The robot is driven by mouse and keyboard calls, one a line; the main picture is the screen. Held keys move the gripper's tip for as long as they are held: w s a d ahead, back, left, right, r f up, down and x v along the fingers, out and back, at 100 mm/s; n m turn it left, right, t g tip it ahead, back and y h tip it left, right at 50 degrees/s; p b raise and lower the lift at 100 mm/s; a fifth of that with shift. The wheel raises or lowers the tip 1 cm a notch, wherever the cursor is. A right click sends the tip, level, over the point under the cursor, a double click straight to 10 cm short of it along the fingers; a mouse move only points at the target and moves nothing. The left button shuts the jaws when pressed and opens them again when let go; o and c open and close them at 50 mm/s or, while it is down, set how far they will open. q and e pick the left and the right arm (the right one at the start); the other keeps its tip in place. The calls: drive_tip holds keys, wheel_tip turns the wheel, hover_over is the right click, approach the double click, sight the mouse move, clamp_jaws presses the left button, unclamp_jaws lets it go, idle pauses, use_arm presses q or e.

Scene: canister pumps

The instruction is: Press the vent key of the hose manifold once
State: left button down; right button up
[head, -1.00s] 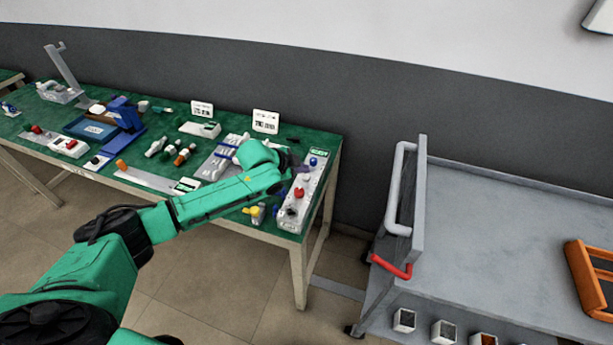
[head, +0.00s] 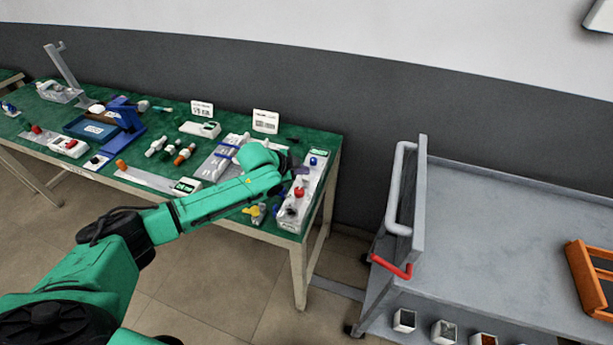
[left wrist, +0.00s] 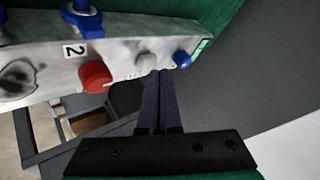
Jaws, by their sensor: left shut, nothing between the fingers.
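The hose manifold (head: 291,217) is a long white panel at the right end of the green table. In the left wrist view the manifold (left wrist: 120,63) shows a red knob (left wrist: 95,76), a pale round button (left wrist: 146,62), a blue knob (left wrist: 182,59) and a green display (left wrist: 203,47). Which control is the vent key cannot be read; the lettering is too small. My left gripper (head: 300,171) is over the manifold between the red and blue knobs. Its dark fingers (left wrist: 159,75) are shut and empty, tips beside the pale button. Contact cannot be told.
The green table (head: 165,128) holds several other devices left of the manifold, including a blue stand (head: 128,116) and white label cards (head: 265,121) at the back. A grey cart (head: 480,215) with an orange tray (head: 588,280) stands to the right, with a floor gap between.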

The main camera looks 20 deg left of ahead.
sight(303, 178)
use_arm(q)
drive_tip(key=shift+f, duration=0.5)
idle(0.7)
drive_tip(key=shift+r+p, duration=0.75)
drive_tip(key=shift+r, duration=0.15)
wheel_tip(303, 178, up, 5)
drive_tip(key=p, duration=0.5)
drive_tip(key=shift+r, duration=0.1)
idle(0.5)
